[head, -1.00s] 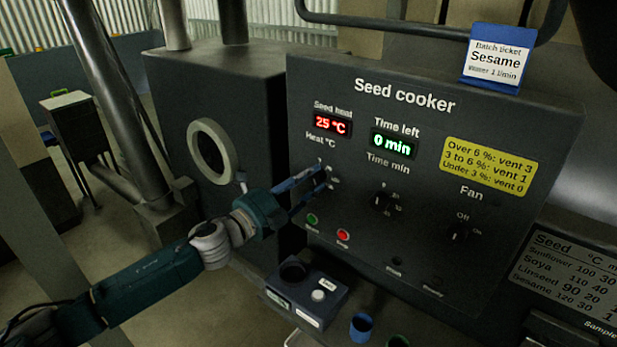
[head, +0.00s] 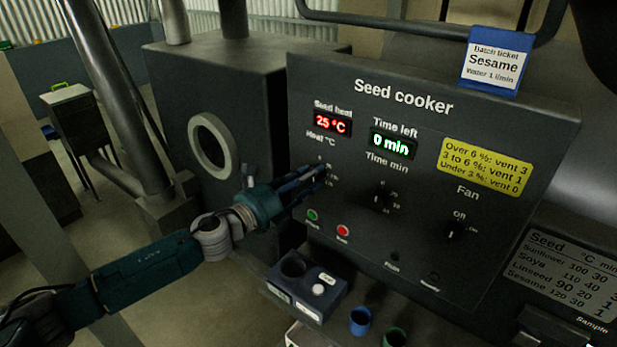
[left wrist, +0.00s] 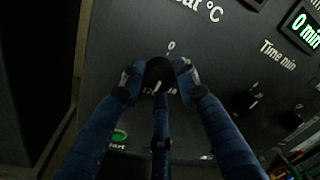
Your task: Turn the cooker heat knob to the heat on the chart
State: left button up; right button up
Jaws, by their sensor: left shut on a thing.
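The seed cooker panel (head: 345,95) faces me, with a heat display (head: 331,123) reading 25 °C. My left gripper (head: 318,176) is at the heat knob, below the "Heat °C" label. In the left wrist view the gripper's blue fingers (left wrist: 160,78) are closed around the dark heat knob (left wrist: 160,70). A pale mark shows at the knob's lower edge, near a partly hidden "12..."; its exact setting cannot be told. The chart (head: 570,268) lists sesame at 120 °C and 30 min. The batch ticket (head: 493,62) says Sesame. My right gripper is not in view.
A time knob (head: 381,198) and fan knob (head: 456,231) sit to the right. A green button (head: 313,215) and red button (head: 343,231) lie below the heat knob. A dark box (head: 306,288) and blue cup (head: 360,321) stand beneath the panel.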

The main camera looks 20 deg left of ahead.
pick_arm(q)
jog(key=shift+d, duration=0.1)
jog(key=o, duration=1.2)
jog(key=shift+c, duration=0.2)
jog(key=v, duration=1.2)
jog(key=shift+f, duration=0.1)
